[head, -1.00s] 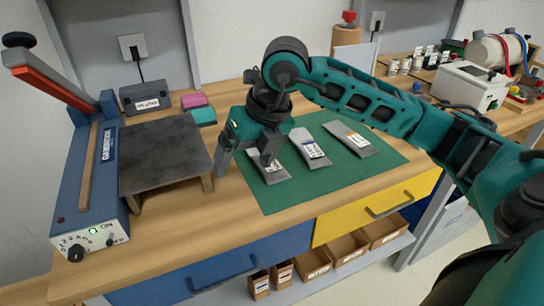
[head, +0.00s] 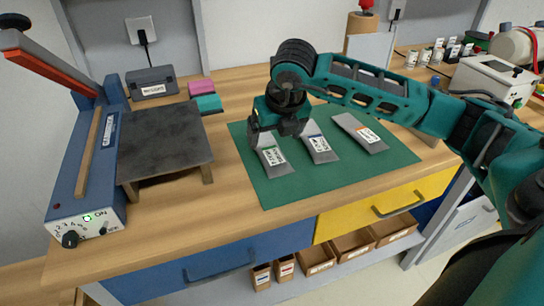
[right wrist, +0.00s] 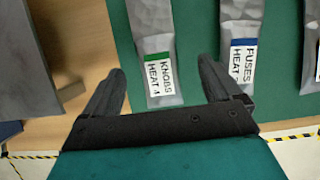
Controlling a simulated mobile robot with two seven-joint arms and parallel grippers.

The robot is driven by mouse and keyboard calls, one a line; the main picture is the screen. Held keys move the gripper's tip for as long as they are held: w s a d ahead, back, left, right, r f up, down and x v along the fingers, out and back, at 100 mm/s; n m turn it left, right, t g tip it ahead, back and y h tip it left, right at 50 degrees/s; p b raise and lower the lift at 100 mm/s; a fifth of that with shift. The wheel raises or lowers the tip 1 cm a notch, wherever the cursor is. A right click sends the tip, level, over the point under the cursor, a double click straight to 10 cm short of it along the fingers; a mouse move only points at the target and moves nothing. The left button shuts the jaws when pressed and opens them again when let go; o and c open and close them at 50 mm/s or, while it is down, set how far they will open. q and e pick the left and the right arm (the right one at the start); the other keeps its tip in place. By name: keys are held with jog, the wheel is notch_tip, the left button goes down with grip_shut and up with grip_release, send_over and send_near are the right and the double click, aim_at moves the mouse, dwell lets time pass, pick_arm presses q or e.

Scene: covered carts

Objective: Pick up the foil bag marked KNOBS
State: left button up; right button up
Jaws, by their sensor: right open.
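The foil bag marked KNOBS (head: 282,168) is a grey pouch with a green-edged white label. It lies flat on the green mat (head: 240,158), leftmost of three bags. It also shows in the right wrist view (right wrist: 152,45), label facing up. My right gripper (head: 279,137) is open and empty above the bag's far end, hiding that end in the head view. In the right wrist view its fingers (right wrist: 162,75) spread to either side of the KNOBS bag's line, apart from it. My left gripper is not in view.
The FUSES bag (head: 321,154) lies close to the right, then a bag with an orange label (head: 360,133). A heat sealer (head: 85,185) and a dark raised plate (head: 165,145) stand to the left. The mat's near strip is clear.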

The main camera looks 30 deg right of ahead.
aim_at(268, 147)
jog(key=x, duration=0.5)
jog(key=shift+w+a+f, duration=0.1)
jog(key=shift+w+a, duration=0.1)
jog(key=c, duration=1.2)
jog(key=shift+o, duration=0.2)
